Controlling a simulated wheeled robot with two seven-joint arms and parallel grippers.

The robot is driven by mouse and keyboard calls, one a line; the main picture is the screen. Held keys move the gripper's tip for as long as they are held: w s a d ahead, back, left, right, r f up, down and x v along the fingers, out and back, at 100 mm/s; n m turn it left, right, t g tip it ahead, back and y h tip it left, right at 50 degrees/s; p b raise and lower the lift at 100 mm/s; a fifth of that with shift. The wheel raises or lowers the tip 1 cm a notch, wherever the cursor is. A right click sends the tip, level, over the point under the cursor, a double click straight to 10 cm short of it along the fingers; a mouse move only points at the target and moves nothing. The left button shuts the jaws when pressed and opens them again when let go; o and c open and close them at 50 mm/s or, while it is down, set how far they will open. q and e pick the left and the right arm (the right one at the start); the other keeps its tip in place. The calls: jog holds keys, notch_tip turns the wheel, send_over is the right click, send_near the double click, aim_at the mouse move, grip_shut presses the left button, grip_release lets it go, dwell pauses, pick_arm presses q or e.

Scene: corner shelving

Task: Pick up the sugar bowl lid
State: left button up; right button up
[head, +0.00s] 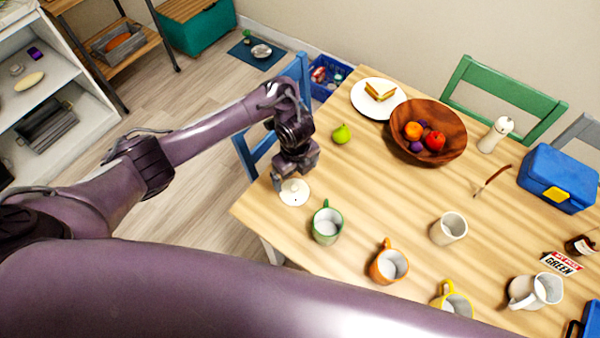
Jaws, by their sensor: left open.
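The sugar bowl lid appears to be the small round white piece with a dark dot (295,193) near the left edge of the wooden table. My left gripper (285,184) is right above it, pointing down, with its fingers at the lid's far left side. The gripper is open; whether a finger touches the lid is hard to tell. What lies under the lid cannot be made out. My right gripper is not in view.
A green mug (326,224) stands close to the lid, with an orange mug (389,264) and a cream cup (449,229) farther right. A blue chair (256,147) stands at the table's left edge.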

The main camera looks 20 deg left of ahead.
aim_at(294, 187)
pick_arm(q)
jog(key=shift+w+d+f+b, duration=0.1)
jog(key=shift+d+f+b, duration=0.05)
jog(key=shift+f+b, duration=0.6)
jog(key=shift+s+f+b, duration=0.25)
jog(key=shift+f+b, duration=0.05)
jog(key=shift+f, duration=0.3)
jog(key=shift+s+f+b, duration=0.25)
jog(key=shift+f, duration=0.35)
jog(key=shift+a+f, duration=0.2)
jog(key=shift+f, duration=0.4)
jog(key=shift+a+f, duration=0.15)
jog(key=shift+f, duration=0.45)
jog(key=shift+w+f, duration=0.1)
jog(key=shift+f, duration=0.5)
jog(key=c, duration=0.9)
jog(key=shift+c, duration=0.6)
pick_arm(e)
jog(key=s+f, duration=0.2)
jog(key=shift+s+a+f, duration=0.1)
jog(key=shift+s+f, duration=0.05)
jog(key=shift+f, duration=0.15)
pick_arm(q)
jog(key=shift+r, duration=0.15)
